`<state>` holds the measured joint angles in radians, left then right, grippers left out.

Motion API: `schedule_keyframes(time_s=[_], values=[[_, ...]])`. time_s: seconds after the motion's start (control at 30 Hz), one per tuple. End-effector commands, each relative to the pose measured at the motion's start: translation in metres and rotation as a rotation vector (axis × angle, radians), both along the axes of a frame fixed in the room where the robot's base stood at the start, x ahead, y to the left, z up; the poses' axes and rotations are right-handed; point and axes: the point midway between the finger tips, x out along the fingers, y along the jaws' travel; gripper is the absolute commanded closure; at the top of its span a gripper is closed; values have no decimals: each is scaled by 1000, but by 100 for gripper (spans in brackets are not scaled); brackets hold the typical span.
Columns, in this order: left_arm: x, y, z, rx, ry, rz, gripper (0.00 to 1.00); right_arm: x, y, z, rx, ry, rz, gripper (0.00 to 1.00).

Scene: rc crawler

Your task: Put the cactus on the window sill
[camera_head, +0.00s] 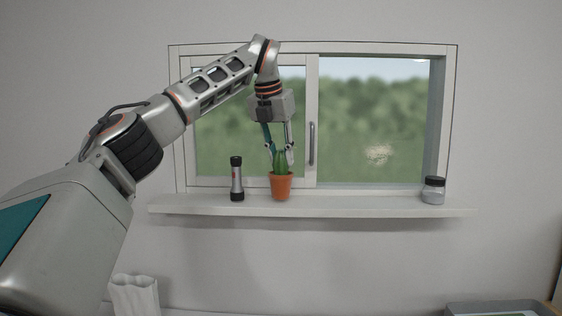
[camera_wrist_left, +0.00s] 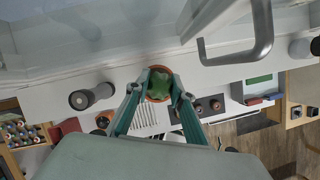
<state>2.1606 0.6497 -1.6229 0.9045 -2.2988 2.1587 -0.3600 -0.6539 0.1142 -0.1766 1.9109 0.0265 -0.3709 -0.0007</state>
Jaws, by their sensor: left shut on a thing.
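The cactus (camera_head: 281,163) is a small green plant in an orange pot (camera_head: 281,188). My left gripper (camera_head: 280,157) comes down from above and is shut on the cactus, with a finger on either side of its upper part. The pot is upright at the window sill (camera_head: 370,207), right of the flashlight; its base looks level with the flashlight's base, but I cannot tell whether it bears on the sill. In the left wrist view, the cactus (camera_wrist_left: 159,84) shows between the fingertips, with the orange pot rim around it. My right gripper is not in view.
A dark and silver flashlight (camera_head: 237,179) stands on the sill close left of the pot. A jar with a black lid (camera_head: 433,190) stands at the right end. The window handle (camera_head: 312,143) is just right of my gripper. The sill between pot and jar is clear.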

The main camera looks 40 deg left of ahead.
Motion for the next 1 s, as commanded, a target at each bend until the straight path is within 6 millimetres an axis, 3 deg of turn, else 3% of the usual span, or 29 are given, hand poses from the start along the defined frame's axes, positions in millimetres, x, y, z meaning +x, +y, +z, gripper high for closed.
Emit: schedule_keyframes(time_s=[0.13, 0.43, 0.47, 0.5, 0.53, 0.87, 1.0], values=[[3, 2, -14, -1, 0, 0, 100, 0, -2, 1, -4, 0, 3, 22], [3, 2, -15, 0, -1, 0, 100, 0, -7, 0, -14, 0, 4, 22], [3, 2, -16, 0, 0, 0, 75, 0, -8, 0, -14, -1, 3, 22], [3, 2, -15, 0, 0, 0, 64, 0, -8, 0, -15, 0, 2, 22], [3, 2, -15, 0, 0, 0, 60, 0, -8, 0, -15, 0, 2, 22], [3, 2, -14, 0, 0, 0, 60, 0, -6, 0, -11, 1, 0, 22], [0, 1, -5, 0, -3, 0, 60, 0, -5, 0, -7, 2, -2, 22]])
